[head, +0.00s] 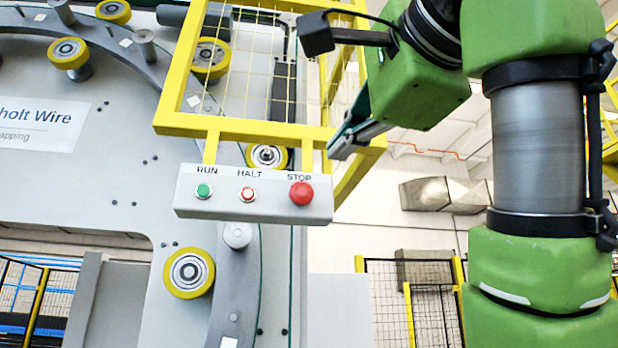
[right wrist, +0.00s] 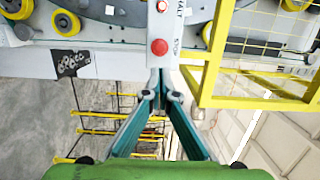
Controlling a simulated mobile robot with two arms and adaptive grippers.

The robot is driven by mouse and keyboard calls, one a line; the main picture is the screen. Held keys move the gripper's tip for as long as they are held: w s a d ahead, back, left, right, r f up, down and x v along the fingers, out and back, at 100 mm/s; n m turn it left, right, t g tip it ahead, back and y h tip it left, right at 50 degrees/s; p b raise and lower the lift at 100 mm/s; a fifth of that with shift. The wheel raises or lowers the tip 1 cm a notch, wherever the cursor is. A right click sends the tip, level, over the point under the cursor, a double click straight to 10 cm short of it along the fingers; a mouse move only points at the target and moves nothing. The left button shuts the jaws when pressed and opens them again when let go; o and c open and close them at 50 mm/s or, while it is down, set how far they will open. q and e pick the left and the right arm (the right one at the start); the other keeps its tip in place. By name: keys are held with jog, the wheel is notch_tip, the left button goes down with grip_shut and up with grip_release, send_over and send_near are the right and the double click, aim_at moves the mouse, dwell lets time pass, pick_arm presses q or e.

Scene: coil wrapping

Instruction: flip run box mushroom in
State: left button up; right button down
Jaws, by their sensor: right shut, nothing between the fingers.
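The run box (head: 270,209) is a light grey control box below a yellow guard frame in the head view. It carries a green RUN button (head: 203,191), a small HALT button (head: 248,195) and a red mushroom button (head: 301,193) under the word STOP. The mushroom also shows in the right wrist view (right wrist: 159,47), just beyond the fingertips. My right gripper (head: 342,147) is shut and empty, above and right of the mushroom in the head view. In the right wrist view its fingertips (right wrist: 161,84) meet near the box's end; contact is not clear. My left gripper is not in view.
The yellow mesh guard frame (head: 172,80) stands above the box, close to my right gripper. Behind is a large grey ring machine with yellow rollers (head: 188,272). Low fencing (head: 360,265) and a beige block (head: 425,193) lie beyond. Space right of the box looks open.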

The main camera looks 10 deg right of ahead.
aim_at(303, 192)
jog(key=w+p, duration=0.2)
jog(key=w, duration=0.2)
jog(key=w+a+p, duration=0.1)
jog(key=w+p, duration=0.2)
jog(key=w, duration=0.1)
jog(key=w+a+p, duration=0.1)
jog(key=w+p, duration=0.1)
jog(key=w, duration=0.2)
jog(key=shift+w+r+p, duration=0.1)
jog(key=shift+w+p, duration=0.1)
jog(key=shift+p, duration=0.2)
jog(key=shift+w+a, duration=0.15)
jog(key=shift+w, duration=0.15)
